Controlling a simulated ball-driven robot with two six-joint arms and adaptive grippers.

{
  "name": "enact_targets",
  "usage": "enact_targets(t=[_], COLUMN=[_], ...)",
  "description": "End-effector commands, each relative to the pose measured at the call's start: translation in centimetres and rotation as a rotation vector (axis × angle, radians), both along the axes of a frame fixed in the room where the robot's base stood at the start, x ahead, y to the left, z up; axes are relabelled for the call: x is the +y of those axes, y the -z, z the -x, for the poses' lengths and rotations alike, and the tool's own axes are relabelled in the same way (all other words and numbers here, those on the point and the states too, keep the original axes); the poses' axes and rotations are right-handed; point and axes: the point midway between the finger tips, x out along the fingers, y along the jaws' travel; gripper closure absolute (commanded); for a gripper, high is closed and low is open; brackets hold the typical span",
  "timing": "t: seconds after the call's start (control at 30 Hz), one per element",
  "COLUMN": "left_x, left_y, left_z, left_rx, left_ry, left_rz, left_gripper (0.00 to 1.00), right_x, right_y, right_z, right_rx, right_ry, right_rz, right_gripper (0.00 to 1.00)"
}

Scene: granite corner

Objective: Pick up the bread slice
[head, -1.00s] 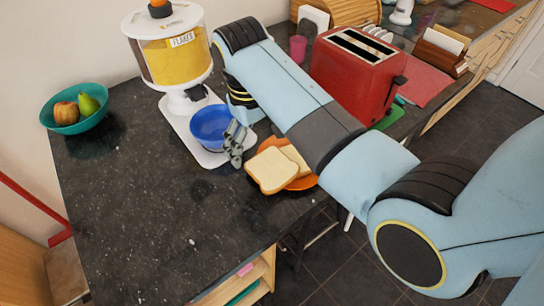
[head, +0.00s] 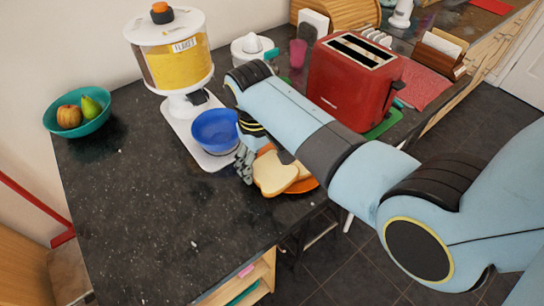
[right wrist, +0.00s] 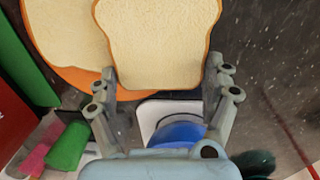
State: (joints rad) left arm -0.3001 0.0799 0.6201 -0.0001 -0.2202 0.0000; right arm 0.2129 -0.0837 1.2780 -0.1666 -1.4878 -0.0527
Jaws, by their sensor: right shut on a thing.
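A bread slice (head: 272,177) with a pale face and brown crust overlaps a second slice (head: 300,171) on an orange plate (head: 308,186) at the counter's edge. My right gripper (head: 245,163) is at the left side of the front slice. In the right wrist view the slice (right wrist: 158,40) sits between the two fingers, which are shut on its edges. The second slice (right wrist: 70,35) and the plate (right wrist: 98,88) show behind it to the left. Whether the held slice is clear of the plate is hard to tell. My left gripper is out of view.
A blue bowl (head: 214,130) under a flakes dispenser (head: 175,60) is close to the gripper's left. A red toaster (head: 350,85) stands behind my right arm. A teal fruit bowl (head: 92,122) is at the far left. The front left counter (head: 150,215) is clear.

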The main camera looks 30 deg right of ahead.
Motion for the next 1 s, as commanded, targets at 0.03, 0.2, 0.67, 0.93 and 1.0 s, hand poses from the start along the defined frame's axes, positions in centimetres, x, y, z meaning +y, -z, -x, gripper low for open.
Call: enact_targets(t=[0.03,0.2,0.67,0.93,1.0], left_x=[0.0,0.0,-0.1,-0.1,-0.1], left_y=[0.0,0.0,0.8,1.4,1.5], left_z=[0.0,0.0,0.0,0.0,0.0], left_rx=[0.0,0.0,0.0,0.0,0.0], left_ry=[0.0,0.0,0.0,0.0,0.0], left_rz=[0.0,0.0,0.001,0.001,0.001], left_gripper=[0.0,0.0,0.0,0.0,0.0], right_x=[0.0,0.0,-1.6,-4.8,-5.3], right_y=[0.0,-0.1,-5.6,-9.1,-9.8], right_z=[0.0,0.0,2.5,7.4,8.3], right_rx=[0.0,0.0,0.0,-0.001,0.0], right_ry=[0.0,0.0,0.001,0.0,-0.001], right_rz=[0.0,0.0,0.004,0.004,0.003], right_gripper=[0.44,0.44,0.44,0.44,0.44])
